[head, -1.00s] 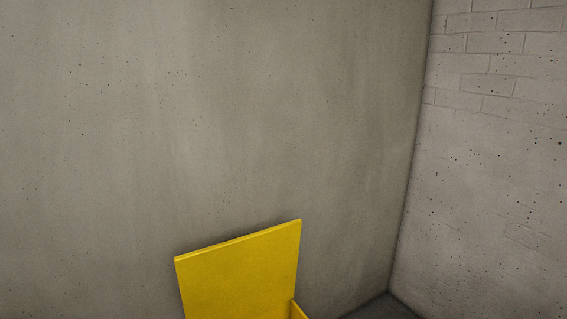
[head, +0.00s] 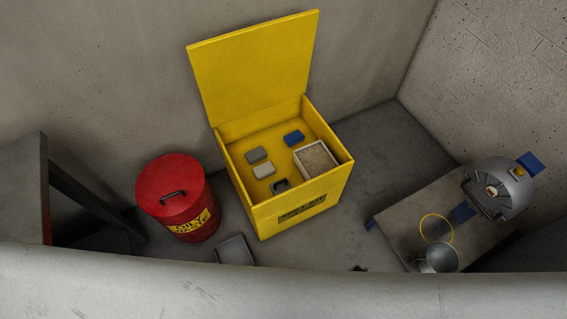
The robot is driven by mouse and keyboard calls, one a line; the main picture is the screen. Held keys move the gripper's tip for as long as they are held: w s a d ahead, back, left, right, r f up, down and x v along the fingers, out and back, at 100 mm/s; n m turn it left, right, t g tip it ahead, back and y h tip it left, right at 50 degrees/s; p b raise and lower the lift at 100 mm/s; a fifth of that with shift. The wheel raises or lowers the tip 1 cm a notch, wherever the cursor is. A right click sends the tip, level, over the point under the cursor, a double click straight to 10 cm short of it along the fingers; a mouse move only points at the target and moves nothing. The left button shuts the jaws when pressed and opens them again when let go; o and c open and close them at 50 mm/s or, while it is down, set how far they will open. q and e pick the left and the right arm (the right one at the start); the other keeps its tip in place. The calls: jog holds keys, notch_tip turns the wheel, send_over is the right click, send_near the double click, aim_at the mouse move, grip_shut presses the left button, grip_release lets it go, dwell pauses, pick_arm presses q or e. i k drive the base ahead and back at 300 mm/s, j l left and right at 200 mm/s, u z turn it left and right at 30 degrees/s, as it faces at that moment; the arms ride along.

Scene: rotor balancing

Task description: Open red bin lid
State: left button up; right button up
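The red bin (head: 196,222) stands upright on the floor at the left of the head view, with a yellow label on its front. Its round red lid (head: 168,184) lies shut on top. A dark handle (head: 172,195) sits on the lid. The inside of the bin is hidden. Neither of my grippers is in view.
A yellow box (head: 262,216) with its lid (head: 255,70) raised stands right of the bin, holding several small blocks and a tray. A grey plate (head: 235,250) lies before the bin. A dark table (head: 22,190) is at left, a low bench (head: 395,222) with equipment at right.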

aim_at(170, 184)
jog(key=u, duration=1.35)
jog(key=i+l+u, duration=0.15)
jog(key=u, duration=0.25)
jog(key=i+l+u, duration=0.1)
jog(key=l+u, duration=0.3)
jog(key=j, duration=0.1)
